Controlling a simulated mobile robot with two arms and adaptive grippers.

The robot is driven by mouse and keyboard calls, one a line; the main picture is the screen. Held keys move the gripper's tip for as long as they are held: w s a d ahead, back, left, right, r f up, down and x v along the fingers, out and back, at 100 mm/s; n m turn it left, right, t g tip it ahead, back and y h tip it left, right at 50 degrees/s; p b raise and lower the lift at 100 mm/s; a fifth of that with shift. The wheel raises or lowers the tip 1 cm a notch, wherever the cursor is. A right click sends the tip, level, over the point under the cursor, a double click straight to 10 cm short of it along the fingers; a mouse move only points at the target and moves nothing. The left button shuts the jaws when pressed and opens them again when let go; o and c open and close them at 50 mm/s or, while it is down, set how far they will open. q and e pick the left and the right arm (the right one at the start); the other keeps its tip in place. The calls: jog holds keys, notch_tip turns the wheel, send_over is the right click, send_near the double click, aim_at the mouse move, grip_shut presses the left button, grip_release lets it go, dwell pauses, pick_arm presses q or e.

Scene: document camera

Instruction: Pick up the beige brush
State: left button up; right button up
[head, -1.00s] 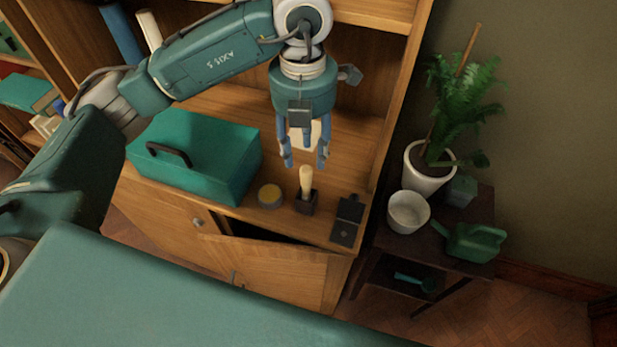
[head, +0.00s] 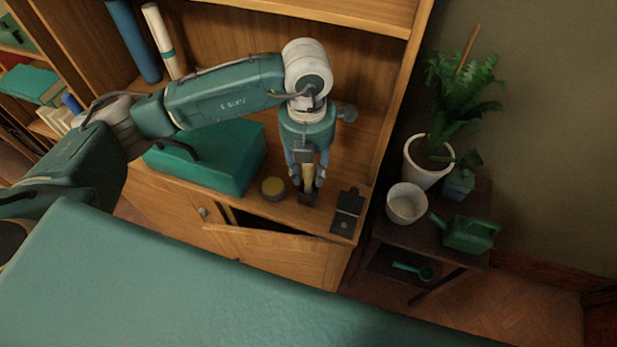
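The beige brush (head: 308,179) has a pale handle and a dark square lower end, and stands upright near the front edge of the wooden cabinet top. My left gripper (head: 308,182) points down over it, with its blue fingers on either side of the handle. The fingers sit close to the handle, but I cannot tell whether they press on it. The gripper hides the upper part of the handle. My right gripper is not in view.
A round tin (head: 273,189) stands just left of the brush, and a dark flat case (head: 347,212) lies to its right. A teal toolbox (head: 225,160) is farther left. A plant stand (head: 408,237) with pots and a watering can (head: 470,234) stands right of the cabinet.

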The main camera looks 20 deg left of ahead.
pick_arm(q)
grip_shut()
jog(key=shift+r, duration=0.2)
notch_tip(320, 180, up, 11)
jog(key=b, duration=0.3)
jog(key=shift+w, duration=0.1)
notch_tip(320, 180, up, 9)
jog(key=shift+f+b, duration=0.15)
jog(key=shift+b, duration=0.2)
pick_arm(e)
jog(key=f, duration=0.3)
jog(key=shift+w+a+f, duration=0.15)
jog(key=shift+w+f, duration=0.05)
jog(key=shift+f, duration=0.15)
